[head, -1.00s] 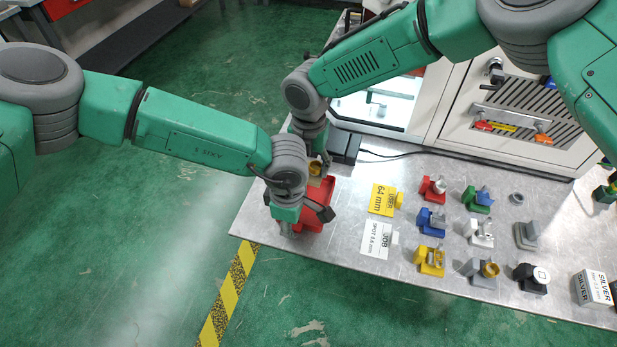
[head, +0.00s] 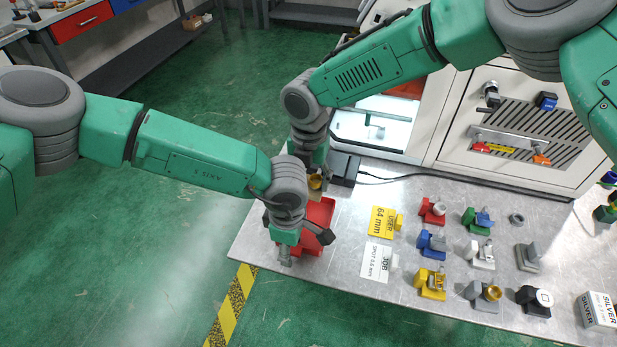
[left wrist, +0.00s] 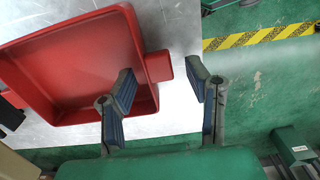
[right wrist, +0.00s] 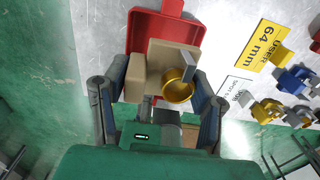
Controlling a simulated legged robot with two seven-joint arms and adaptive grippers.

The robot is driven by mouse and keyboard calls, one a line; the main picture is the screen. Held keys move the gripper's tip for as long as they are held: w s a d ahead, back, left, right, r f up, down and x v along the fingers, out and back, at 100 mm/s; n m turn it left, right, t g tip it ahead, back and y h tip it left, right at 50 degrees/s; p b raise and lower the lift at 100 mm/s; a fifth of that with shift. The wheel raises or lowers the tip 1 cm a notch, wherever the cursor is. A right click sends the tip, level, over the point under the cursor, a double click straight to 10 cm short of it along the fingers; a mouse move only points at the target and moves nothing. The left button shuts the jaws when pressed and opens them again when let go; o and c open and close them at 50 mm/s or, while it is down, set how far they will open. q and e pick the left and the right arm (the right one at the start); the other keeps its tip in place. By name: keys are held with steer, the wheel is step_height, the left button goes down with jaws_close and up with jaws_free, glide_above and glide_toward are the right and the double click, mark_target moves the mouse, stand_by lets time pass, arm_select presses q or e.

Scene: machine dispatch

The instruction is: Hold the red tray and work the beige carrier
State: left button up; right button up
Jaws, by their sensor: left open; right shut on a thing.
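The red tray (head: 318,214) sits at the left end of the metal table; in the left wrist view (left wrist: 60,62) a small tab juts from its side. My left gripper (left wrist: 161,80) is open, with its fingers on either side of that tab; in the head view it is low over the tray (head: 300,248) and hides part of it. My right gripper (right wrist: 158,108) is shut on the beige carrier (right wrist: 136,82), which bears a gold cup (right wrist: 177,92) and a grey upright piece. The carrier overlaps the tray in the right wrist view; I cannot tell whether they touch.
A yellow card (head: 382,221) and a white card (head: 377,262) lie right of the tray. Several coloured holders, including a blue one (head: 431,243), stand farther right. A black box (head: 345,168) and a pale machine (head: 520,125) are behind. The table's front edge is close to the tray.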

arm_select(q)
step_height(320, 180, up, 11)
steer(key=shift+r, duration=0.15)
